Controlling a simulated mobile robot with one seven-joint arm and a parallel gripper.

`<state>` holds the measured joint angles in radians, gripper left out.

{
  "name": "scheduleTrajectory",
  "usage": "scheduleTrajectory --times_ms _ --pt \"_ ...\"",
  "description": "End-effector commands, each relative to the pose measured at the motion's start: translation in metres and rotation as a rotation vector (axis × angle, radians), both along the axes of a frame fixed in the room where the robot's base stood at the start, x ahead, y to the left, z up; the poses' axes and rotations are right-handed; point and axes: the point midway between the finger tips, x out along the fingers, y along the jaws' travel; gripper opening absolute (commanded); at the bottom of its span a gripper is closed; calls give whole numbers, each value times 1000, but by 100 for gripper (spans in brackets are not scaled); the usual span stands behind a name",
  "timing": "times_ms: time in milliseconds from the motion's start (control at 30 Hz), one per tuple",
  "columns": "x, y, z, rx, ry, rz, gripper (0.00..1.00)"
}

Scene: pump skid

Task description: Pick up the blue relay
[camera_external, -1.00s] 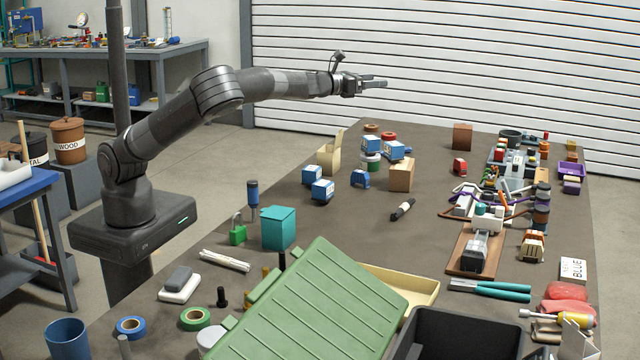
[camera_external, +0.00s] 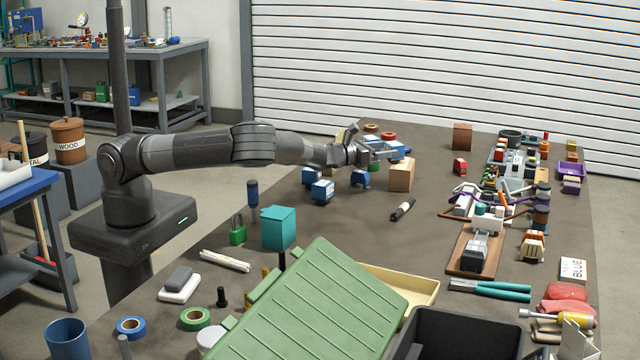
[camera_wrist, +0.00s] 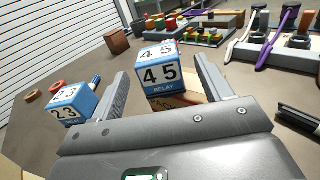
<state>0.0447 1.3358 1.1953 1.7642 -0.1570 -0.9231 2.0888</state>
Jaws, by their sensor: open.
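In the wrist view, a blue relay with a white face marked 45 (camera_wrist: 158,72) lies between and ahead of the fingertips of my open gripper (camera_wrist: 160,82). Its lower part is close to a brown box (camera_wrist: 190,107); whether it rests on the box is unclear. A second blue relay, marked 23 (camera_wrist: 73,104), is outside the left finger. In the external view, my gripper (camera_external: 383,152) is over the table's far middle, overlapping a blue relay (camera_external: 401,153) behind the brown box (camera_external: 401,176). Another blue relay (camera_external: 322,191) stands nearer the camera. Contact with any relay is not visible.
The table (camera_external: 350,240) is bare around a black marker (camera_external: 403,209). A wired assembly (camera_external: 490,210) fills the right side. A green lid (camera_external: 315,305) and a teal box (camera_external: 278,228) are in front. A brown block (camera_external: 462,137) stands at the back.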

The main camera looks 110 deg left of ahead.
Motion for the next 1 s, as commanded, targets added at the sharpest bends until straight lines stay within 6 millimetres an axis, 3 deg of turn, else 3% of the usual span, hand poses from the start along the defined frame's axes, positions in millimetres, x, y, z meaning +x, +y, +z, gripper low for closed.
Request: scheduleTrajectory --times_ms 500,867,1000 --pt "35 37 -1 0 0 0 72" --pt "42 42 -1 0 1 -1 72" --pt "42 42 -1 1 1 -1 62"
